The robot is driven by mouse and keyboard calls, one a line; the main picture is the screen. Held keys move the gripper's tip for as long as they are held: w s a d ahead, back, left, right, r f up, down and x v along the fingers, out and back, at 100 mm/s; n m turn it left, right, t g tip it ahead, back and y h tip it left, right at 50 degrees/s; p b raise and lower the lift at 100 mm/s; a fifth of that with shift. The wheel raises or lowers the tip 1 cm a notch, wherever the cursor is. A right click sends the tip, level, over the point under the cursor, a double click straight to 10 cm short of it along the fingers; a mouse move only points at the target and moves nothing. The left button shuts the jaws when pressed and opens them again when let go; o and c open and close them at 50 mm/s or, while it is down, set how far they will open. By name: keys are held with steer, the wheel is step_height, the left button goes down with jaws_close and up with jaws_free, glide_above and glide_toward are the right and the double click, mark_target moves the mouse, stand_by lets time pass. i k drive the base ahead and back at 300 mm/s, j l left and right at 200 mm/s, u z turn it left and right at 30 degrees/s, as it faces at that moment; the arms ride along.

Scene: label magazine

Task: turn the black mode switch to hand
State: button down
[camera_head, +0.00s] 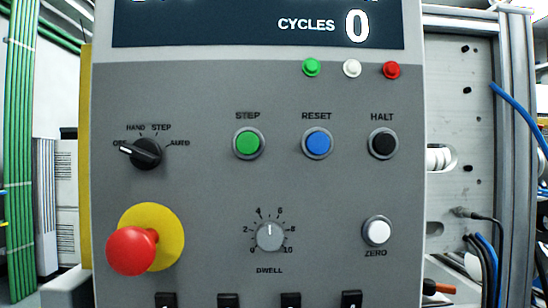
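The black mode switch (146,154) is a round knob at the upper left of the grey control panel (210,200). Its white pointer line points left and slightly up, at the leftmost label, which the pointer partly covers and which seems to read OFF. The labels HAND, STEP and AUTO run clockwise from there, HAND at the upper left of the knob. My gripper is not in view.
A red mushroom button (132,250) on a yellow disc sticks out below the switch. Green STEP (248,143), blue RESET (317,142) and black HALT (383,144) buttons sit to the right. A DWELL dial (270,236) and white ZERO button (377,231) are lower.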

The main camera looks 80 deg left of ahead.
mark_target(145, 154)
steer(key=k+j+u, duration=0.15)
steer(key=k, duration=0.3)
steer(key=k+j+u, duration=0.2)
steer(key=k+j, duration=0.15)
steer(key=u, duration=1.5)
